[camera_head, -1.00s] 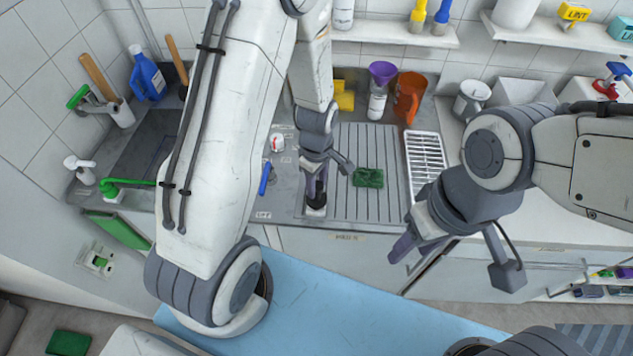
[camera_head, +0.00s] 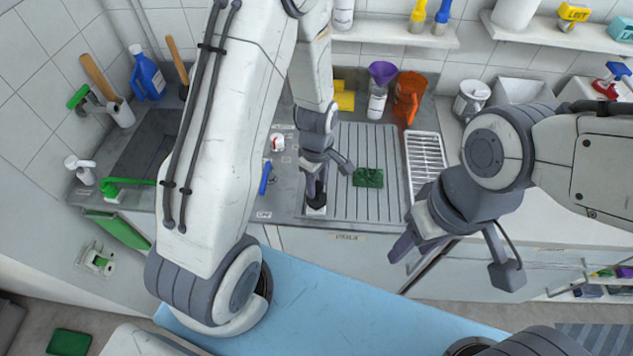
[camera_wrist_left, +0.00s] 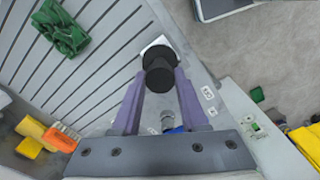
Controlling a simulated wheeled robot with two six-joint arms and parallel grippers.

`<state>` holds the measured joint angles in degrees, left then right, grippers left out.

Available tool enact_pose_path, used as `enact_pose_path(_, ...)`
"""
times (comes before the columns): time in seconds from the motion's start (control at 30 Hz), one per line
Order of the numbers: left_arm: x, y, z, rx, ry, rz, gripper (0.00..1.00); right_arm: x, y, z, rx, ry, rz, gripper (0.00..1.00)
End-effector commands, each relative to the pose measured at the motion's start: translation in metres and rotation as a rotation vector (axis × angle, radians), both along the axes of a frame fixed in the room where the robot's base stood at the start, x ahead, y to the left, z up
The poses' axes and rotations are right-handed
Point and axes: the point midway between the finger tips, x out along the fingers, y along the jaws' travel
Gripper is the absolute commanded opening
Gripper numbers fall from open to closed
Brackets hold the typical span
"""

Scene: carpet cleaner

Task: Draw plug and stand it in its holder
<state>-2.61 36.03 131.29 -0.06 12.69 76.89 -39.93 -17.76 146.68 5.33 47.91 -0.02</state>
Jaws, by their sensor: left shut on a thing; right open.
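My left gripper (camera_head: 316,196) is low over the front part of the ribbed steel drainer. In the left wrist view its two purple fingers (camera_wrist_left: 160,90) are shut on a black round plug (camera_wrist_left: 159,74). A white square piece (camera_wrist_left: 158,46), seemingly the holder, shows just beyond and under the plug; it also shows below the gripper in the head view (camera_head: 315,211). I cannot tell whether the plug touches it. My right gripper (camera_head: 455,262) is open and empty, in front of the counter at the right.
A purple funnel on a bottle (camera_head: 377,95) and an orange jug (camera_head: 408,97) stand behind. The sink basin (camera_head: 150,145) is at the left, partly hidden by my left arm.

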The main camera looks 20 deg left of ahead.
Motion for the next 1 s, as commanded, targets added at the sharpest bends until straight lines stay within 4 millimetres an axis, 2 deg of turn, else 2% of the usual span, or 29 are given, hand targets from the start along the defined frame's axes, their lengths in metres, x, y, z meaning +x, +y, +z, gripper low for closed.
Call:
enact_pose_path(0.43, 0.000, 0.000, -0.001, 0.000, 0.000, -0.004, 0.00, 0.000, 0.000, 0.000, 0.000, 0.000, 0.000, 0.50)
enact_pose_path(1.0, 0.000, 0.000, -0.014, 0.000, 0.000, -0.004, 0.00, 0.000, 0.000, -0.011, 0.000, 0.000, 0.000, 0.50)
